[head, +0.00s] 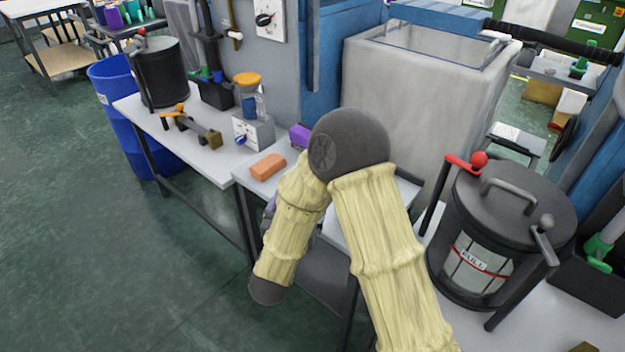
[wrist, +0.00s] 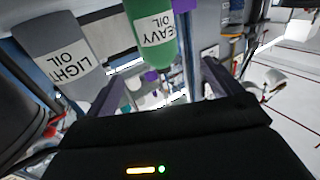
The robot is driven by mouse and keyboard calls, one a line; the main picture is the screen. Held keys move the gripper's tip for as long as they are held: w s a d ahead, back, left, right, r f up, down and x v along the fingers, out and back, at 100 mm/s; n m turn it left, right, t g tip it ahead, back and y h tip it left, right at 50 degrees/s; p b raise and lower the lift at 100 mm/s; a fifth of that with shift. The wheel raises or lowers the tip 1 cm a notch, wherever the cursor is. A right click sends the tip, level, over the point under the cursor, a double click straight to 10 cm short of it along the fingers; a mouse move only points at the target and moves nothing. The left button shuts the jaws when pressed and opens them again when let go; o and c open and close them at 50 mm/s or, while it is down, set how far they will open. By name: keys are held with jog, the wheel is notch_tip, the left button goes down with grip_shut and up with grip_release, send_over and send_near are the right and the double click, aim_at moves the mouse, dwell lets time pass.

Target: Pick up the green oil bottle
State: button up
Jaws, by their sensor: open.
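The green oil bottle (wrist: 150,48), with a white label reading "HEAVY OIL", shows at the top middle of the wrist view. Its upper part is cut off by the frame. My gripper (wrist: 162,72) is open and empty, with one finger to each side below the bottle in the picture. The bottle lies in line with the gap, apart from the fingers as far as I can tell. In the head view my arm hides the bottle, and most of my gripper is hidden too.
A grey container labelled "LIGHT OIL" (wrist: 58,52) stands left of the bottle in the wrist view. In the head view, an orange-brown block (head: 267,166) and a purple item (head: 299,136) lie on the bench. A dark lidded pot (head: 500,215) stands right of my arm.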

jog(key=w, duration=0.3)
jog(key=w+d, duration=0.1)
jog(key=w, duration=0.2)
jog(key=shift+w+d, duration=0.15)
jog(key=shift+w, duration=0.25)
jog(key=w, duration=0.2)
jog(key=w+d, duration=0.1)
jog(key=w, duration=0.2)
jog(key=shift+d+f+b, duration=0.1)
jog(key=shift+d+b, duration=0.05)
jog(key=shift+b, duration=0.2)
jog(key=c, duration=1.3)
jog(key=shift+o, duration=0.2)
jog(key=shift+r, duration=0.2)
notch_tip(320, 180, up, 10)
jog(key=shift+f+p, duration=0.1)
jog(key=shift+p, duration=1.05)
